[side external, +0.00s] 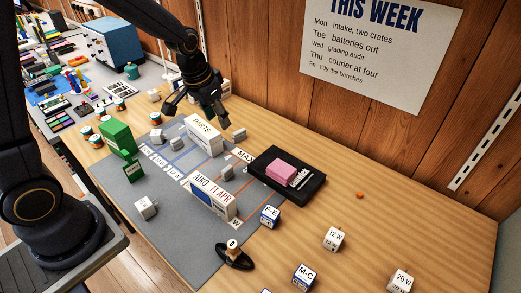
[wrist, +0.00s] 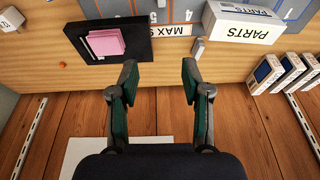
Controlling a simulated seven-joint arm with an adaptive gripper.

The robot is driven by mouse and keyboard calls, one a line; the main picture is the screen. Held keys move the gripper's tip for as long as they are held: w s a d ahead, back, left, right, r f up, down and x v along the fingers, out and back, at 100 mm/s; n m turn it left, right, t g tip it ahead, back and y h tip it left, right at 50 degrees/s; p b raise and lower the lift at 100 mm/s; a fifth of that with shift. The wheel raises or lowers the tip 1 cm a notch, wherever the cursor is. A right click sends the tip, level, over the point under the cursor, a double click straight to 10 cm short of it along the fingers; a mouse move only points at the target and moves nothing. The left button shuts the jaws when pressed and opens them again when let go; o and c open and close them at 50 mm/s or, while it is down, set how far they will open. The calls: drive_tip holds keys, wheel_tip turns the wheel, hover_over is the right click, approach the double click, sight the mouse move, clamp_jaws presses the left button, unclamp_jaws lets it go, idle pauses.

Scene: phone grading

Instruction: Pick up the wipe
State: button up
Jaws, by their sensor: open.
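A pink folded pad (side external: 284,171), which looks like the wipe, lies in a black tray (side external: 314,187) on the wooden bench. White lettered or slotted pieces sit beside it in the tray. In the wrist view the pink pad (wrist: 107,43) and the tray (wrist: 132,24) are at the upper left, left of my fingers. My gripper (side external: 196,108) is open and empty above the back of the bench, behind the PARTS box and left of the tray in the side view. In the wrist view my gripper (wrist: 159,75) shows both dark green fingers spread apart with nothing between them.
A white PARTS box (side external: 203,134) stands on the grey mat (side external: 180,231) near my gripper. A phone box marked AIKO (side external: 213,196), a green box (side external: 117,137) and several labelled cubes stand around. The wooden wall (side external: 270,60) rises close behind. Bench right of the tray is mostly clear.

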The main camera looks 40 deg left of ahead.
drive_tip(key=g, duration=0.2)
approach(227, 168)
wheel_tip(227, 168, down, 5)
drive_tip(key=shift+s+d+r, duration=0.15)
drive_tip(key=shift+r, duration=0.05)
drive_tip(key=shift+t, duration=0.3)
drive_tip(key=shift+w+f, duration=0.2)
drive_tip(key=shift+f, duration=0.8)
drive_tip(key=shift+w+f, duration=0.2)
drive_tip(key=shift+f, duration=0.8)
drive_tip(key=shift+w+f, duration=0.2)
drive_tip(key=shift+f, duration=0.75)
drive_tip(key=c, duration=0.8)
drive_tip(key=shift+r, duration=0.1)
drive_tip(key=shift+c, duration=0.2)
